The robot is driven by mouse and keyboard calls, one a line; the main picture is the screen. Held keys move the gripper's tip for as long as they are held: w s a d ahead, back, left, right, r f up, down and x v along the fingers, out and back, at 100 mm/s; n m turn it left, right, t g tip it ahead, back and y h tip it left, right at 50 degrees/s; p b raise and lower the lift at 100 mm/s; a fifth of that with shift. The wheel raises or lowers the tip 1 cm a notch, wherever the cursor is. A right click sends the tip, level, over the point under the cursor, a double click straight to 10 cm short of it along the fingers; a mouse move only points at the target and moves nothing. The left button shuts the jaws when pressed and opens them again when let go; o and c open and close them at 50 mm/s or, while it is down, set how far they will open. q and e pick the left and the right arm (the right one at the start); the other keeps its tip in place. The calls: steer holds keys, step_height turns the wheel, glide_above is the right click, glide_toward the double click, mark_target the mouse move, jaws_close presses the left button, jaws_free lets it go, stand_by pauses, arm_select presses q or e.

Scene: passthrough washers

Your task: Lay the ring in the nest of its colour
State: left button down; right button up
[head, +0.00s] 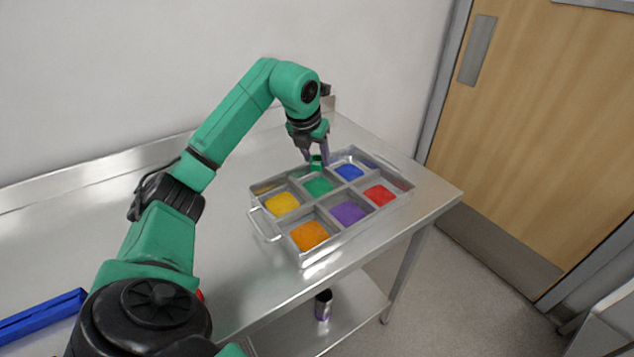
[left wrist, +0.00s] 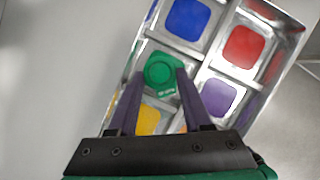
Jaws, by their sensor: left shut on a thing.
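My left gripper (head: 317,158) is shut on a green ring (head: 316,163). It holds the ring over the back part of the tray (head: 292,262), near the green nest (head: 318,186). In the left wrist view, the green ring (left wrist: 160,71) lies between the purple fingertips and covers much of the green pad. I cannot tell how far the ring is above the pad. The blue nest (head: 349,172) is beside the green one, and the yellow nest (head: 281,203) is on its other side. My right gripper is not in view.
The tray also has orange (head: 309,235), purple (head: 348,213) and red (head: 380,195) nests, with raised metal dividers between them. It stands on a steel table (head: 228,240). A blue object (head: 42,316) lies at the left. A can (head: 323,305) stands on the lower shelf.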

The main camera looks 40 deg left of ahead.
mark_target(319, 185)
arm_select(q)
step_height(319, 185, down, 6)
steer(key=shift+f, duration=0.5)
steer(key=shift+w, duration=0.1)
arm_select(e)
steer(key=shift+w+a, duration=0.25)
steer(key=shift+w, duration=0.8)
arm_select(q)
steer(key=shift+f, duration=0.15)
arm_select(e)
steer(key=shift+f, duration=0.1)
arm_select(q)
steer(key=shift+c, duration=1.7)
jaws_free()
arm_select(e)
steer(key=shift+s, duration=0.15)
